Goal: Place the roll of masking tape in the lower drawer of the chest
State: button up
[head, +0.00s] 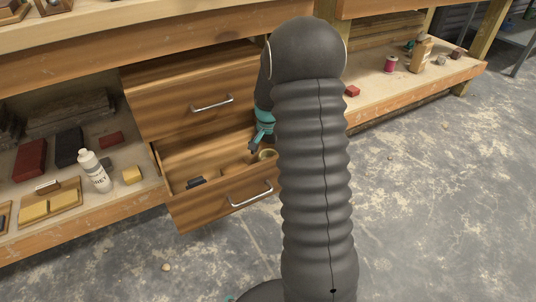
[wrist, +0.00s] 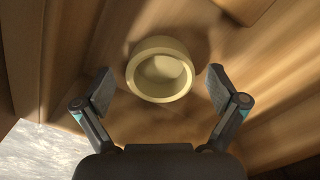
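The roll of masking tape (wrist: 160,50) is a pale yellow ring in the wrist view, seen from above with its hole showing. In the head view the roll (head: 268,154) is inside the open lower drawer (head: 213,208), partly hidden by my arm. My gripper (wrist: 160,90) is open, with one finger on each side of the roll and a gap on both sides. In the head view my gripper (head: 255,146) is low over the lower drawer, beside the roll. The chest's upper drawer (head: 180,98) is directly above and behind.
A dark item (head: 196,182) lies in the lower drawer at left. On the left shelf are a white bottle (head: 97,174), a yellow block (head: 132,175) and dark and red blocks. On the right shelf are a red spool (head: 390,64) and a tan bottle (head: 421,53).

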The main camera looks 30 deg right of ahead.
notch_tip(320, 180, up, 12)
jog(key=p, duration=0.2)
jog(key=s+a+r+n+t, duration=0.3)
jog(key=s+a+r+n, duration=0.2)
jog(key=s+a+r, duration=0.55)
jog(key=s+a+r+n+t, duration=0.1)
jog(key=s+a+n, duration=0.1)
jog(key=s, duration=0.6)
jog(key=s+a+r+n+t, duration=0.1)
jog(key=s+a+n, duration=0.2)
jog(key=s, duration=0.6)
jog(key=shift+a+t, duration=0.3)
jog(key=shift+a, duration=0.45)
